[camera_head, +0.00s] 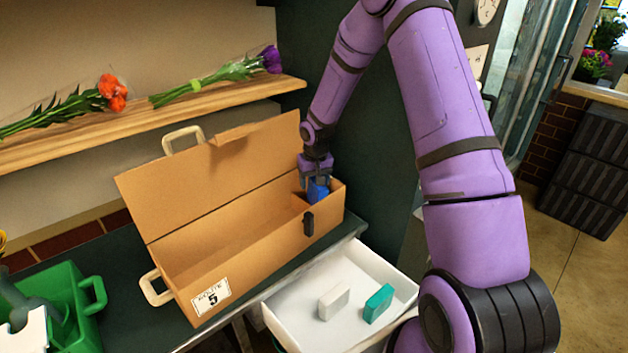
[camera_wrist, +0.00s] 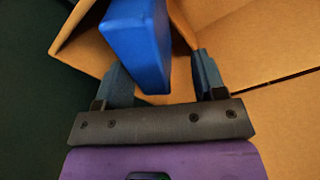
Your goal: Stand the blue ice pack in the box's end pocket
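The blue ice pack (camera_head: 318,191) is in the end pocket at the right end of the tan box (camera_head: 240,257), with its top showing above the pocket walls. The box lid stands open. My gripper (camera_head: 317,181) is just above the pack, pointing down. In the wrist view the pack (camera_wrist: 138,42) stands on edge between tan walls, slightly tilted in the picture. My gripper (camera_wrist: 163,78) is open there, with a clear gap between the pack and the right finger. The left finger is close to the pack; I cannot tell whether they touch. The pack's bottom is hidden.
A white drawer (camera_head: 350,278) below holds a white block (camera_head: 334,301) and a teal block (camera_head: 379,303). A green crate (camera_head: 66,306) stands left of the box. Flowers lie on the wooden shelf (camera_head: 215,98) behind. A dark panel (camera_head: 375,140) stands close right of the box.

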